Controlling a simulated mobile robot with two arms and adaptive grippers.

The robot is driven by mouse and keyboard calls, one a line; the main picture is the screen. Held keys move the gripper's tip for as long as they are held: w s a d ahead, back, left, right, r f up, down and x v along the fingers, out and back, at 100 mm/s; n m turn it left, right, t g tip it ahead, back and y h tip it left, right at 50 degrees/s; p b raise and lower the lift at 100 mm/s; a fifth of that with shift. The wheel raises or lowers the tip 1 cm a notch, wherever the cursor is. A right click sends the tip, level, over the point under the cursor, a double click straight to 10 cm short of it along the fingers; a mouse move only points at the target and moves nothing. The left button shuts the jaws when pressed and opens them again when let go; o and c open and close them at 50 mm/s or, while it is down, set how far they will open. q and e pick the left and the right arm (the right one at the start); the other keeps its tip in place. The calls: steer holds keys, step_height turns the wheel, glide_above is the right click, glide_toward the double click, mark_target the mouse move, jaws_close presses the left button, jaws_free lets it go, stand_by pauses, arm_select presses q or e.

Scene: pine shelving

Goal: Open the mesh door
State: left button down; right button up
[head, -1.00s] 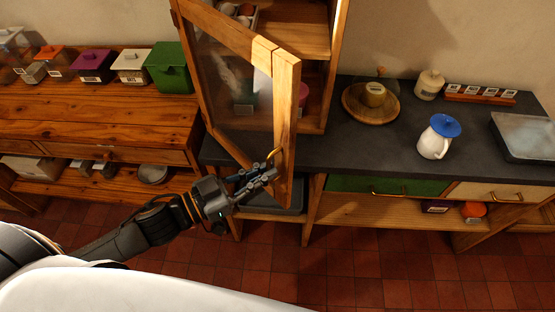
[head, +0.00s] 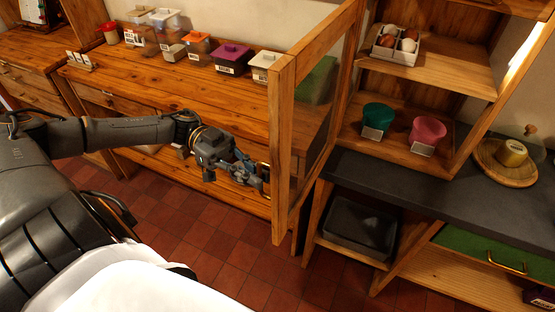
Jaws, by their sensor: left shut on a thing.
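The mesh door (head: 281,150) has a pine frame with a see-through mesh panel. It stands swung wide out from the pine cabinet (head: 440,62), whose shelves show uncovered to its right. My left gripper (head: 262,178) is at the door's free edge, low down, shut on the door's handle (head: 265,165), which is mostly hidden by the fingers. My right gripper is not in view.
On the cabinet shelves are an egg box (head: 396,45), a green pot (head: 378,119) and a pink pot (head: 427,132). A dark counter (head: 400,186) runs below, with a black tray (head: 360,226) underneath. A wooden side table (head: 215,95) with several lidded boxes stands behind the door. Red-tiled floor in front is clear.

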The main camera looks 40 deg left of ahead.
arm_select(q)
steer(key=shift+a+b, duration=0.45)
steer(key=shift+a, duration=1.65)
steer(key=shift+w, duration=0.1)
steer(key=c, duration=1.4)
jaws_free()
steer(key=shift+w, duration=0.1)
steer(key=shift+c, duration=0.2)
steer(key=a, duration=1.2)
steer(key=shift+w, duration=0.2)
